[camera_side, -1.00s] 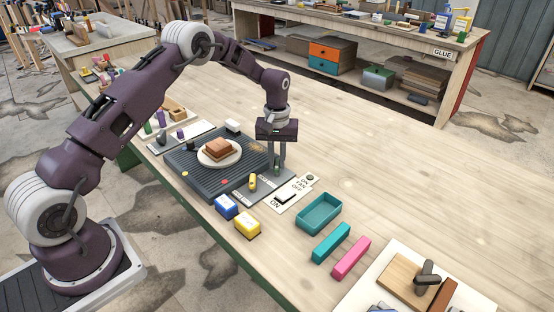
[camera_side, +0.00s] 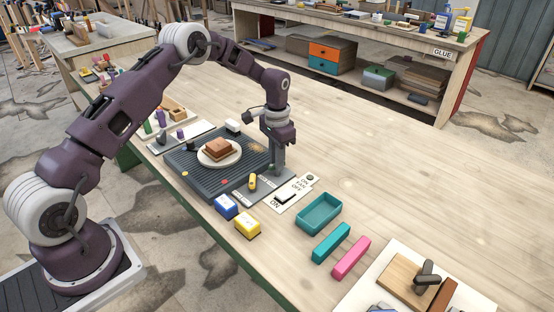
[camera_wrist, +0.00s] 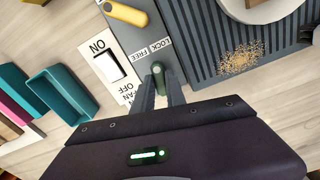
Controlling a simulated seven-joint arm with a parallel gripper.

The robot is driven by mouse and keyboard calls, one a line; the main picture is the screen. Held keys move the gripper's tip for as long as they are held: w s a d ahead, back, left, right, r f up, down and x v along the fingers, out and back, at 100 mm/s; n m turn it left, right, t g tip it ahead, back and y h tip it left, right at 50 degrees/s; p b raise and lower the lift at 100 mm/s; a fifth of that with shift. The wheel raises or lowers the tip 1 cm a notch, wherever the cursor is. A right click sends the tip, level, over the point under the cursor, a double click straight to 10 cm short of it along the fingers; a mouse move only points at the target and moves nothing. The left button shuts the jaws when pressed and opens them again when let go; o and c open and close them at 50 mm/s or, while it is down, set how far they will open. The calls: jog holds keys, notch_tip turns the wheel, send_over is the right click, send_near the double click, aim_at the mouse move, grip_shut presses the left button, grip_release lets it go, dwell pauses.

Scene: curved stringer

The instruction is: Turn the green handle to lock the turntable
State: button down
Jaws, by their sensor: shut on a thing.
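The green handle (camera_wrist: 158,72) is between my fingertips in the wrist view, beside the LOCK and FREE labels (camera_wrist: 153,49). My gripper (camera_wrist: 160,90) is shut on it from above. In the side view my gripper (camera_side: 277,171) points down at the right corner of the dark ribbed base, and its fingers hide most of the handle. The turntable (camera_side: 204,160) is a white disc on that base with a brown block (camera_side: 218,146) on top. Its white edge (camera_wrist: 262,14) shows at the top of the wrist view. Which label the handle points to is unclear.
A yellow handle (camera_side: 252,182) and an ON/OFF fan switch (camera_side: 286,196) sit close to my gripper. A teal tray (camera_side: 319,212) lies to the right.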

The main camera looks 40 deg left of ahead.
jog(key=m, duration=0.6)
jog(key=shift+r, duration=0.1)
jog(key=shift+m, duration=0.4)
dwell(0.3)
jog(key=c, duration=1.4)
grip_release()
jog(key=shift+o, duration=0.2)
notch_tip(320, 180, up, 7)
jog(key=shift+r, duration=0.1)
